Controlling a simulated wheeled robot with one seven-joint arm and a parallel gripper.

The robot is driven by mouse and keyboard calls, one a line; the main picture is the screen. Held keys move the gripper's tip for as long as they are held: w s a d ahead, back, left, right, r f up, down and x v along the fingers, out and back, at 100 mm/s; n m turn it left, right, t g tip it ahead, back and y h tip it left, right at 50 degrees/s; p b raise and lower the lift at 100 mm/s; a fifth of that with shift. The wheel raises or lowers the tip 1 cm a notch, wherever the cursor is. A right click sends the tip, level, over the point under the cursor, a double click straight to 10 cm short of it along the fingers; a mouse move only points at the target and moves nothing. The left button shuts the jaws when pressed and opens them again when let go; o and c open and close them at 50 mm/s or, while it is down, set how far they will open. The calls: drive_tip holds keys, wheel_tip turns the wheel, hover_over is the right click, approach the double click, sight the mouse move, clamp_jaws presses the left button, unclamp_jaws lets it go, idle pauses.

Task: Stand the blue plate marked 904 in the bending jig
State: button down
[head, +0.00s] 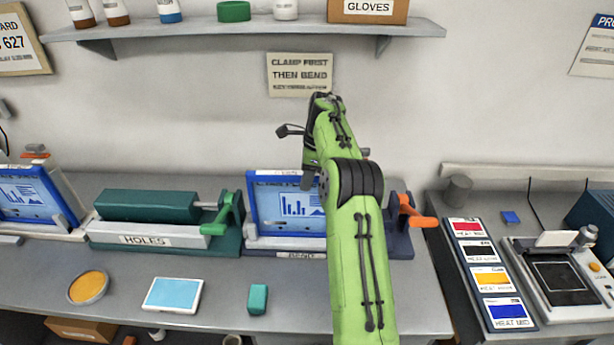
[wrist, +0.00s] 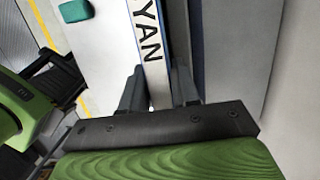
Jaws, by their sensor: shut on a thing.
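My gripper (head: 309,182) is over the plate's top edge, partly hidden by my arm. In the wrist view my gripper (wrist: 155,92) is shut on the plate's white top edge (wrist: 148,45), lettered YAN where it shows. The jig's orange handle (head: 417,215) is at its right end.
The green HOLES unit (head: 150,215) stands just left of the jig. Another blue plate (head: 30,200) stands at far left. A light-blue pad (head: 172,294), a yellow disc (head: 88,287) and a teal block (head: 258,299) lie along the front. A shelf (head: 250,30) hangs above.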

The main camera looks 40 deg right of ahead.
drive_tip(key=c, duration=0.8)
unclamp_jaws()
drive_tip(key=shift+f, duration=0.1)
drive_tip(key=shift+o, duration=0.2)
drive_tip(key=p+v, duration=0.7)
drive_tip(key=v, duration=0.5)
drive_tip(key=shift+w, duration=0.1)
